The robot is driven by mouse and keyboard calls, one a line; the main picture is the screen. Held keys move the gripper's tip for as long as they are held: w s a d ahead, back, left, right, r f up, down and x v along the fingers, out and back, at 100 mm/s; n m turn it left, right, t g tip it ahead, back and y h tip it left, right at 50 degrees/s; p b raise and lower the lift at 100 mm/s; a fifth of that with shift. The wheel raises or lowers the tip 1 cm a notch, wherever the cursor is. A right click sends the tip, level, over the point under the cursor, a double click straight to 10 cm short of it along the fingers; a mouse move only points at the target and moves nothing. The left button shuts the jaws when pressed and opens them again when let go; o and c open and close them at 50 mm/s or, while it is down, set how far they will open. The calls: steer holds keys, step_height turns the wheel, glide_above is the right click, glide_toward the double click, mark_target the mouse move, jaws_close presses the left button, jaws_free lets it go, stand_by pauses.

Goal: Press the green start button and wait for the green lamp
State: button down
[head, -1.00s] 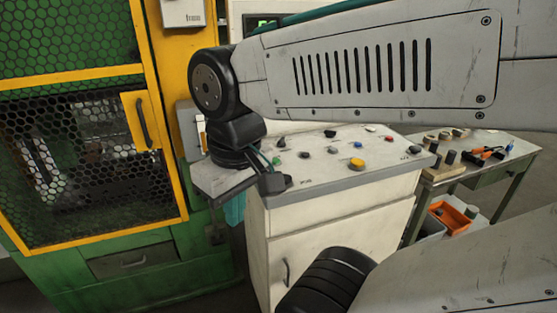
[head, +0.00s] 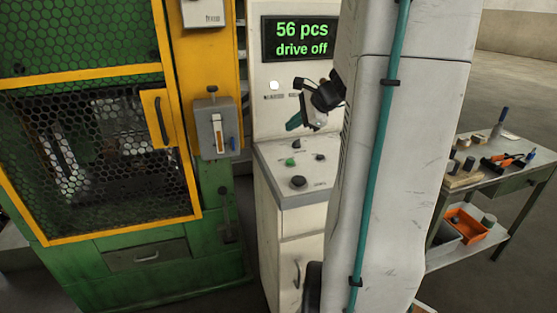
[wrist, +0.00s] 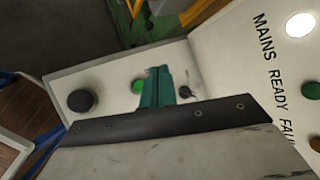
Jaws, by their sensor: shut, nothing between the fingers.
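The green start button (head: 290,162) sits on the sloped top of the white console, left of my arm. It also shows in the wrist view (wrist: 138,87), just left of my fingers. My gripper (head: 293,123) has teal fingers, shut and empty. In the head view it hangs above the button, apart from it. In the wrist view the fingertips (wrist: 154,72) appear close beside the button; I cannot tell the exact gap. The green lamp (wrist: 312,90) by the word READY looks dark green, not glowing. The white MAINS lamp (wrist: 300,24) glows.
A black knob (head: 298,182) stands nearer the console's front edge. The display (head: 300,38) reads "56 pcs drive off". A grey box (head: 216,127) is on the yellow post at left. A side table (head: 490,175) with tools stands at right. My arm hides the console's right part.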

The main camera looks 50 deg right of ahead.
mark_target(294, 162)
steer(key=shift+d, duration=0.35)
steer(key=shift+f, duration=0.1)
steer(key=shift+f, duration=4.35)
steer(key=shift+f, duration=0.15)
steer(key=shift+f, duration=0.25)
steer(key=shift+f, duration=0.45)
steer(key=shift+r, duration=0.85)
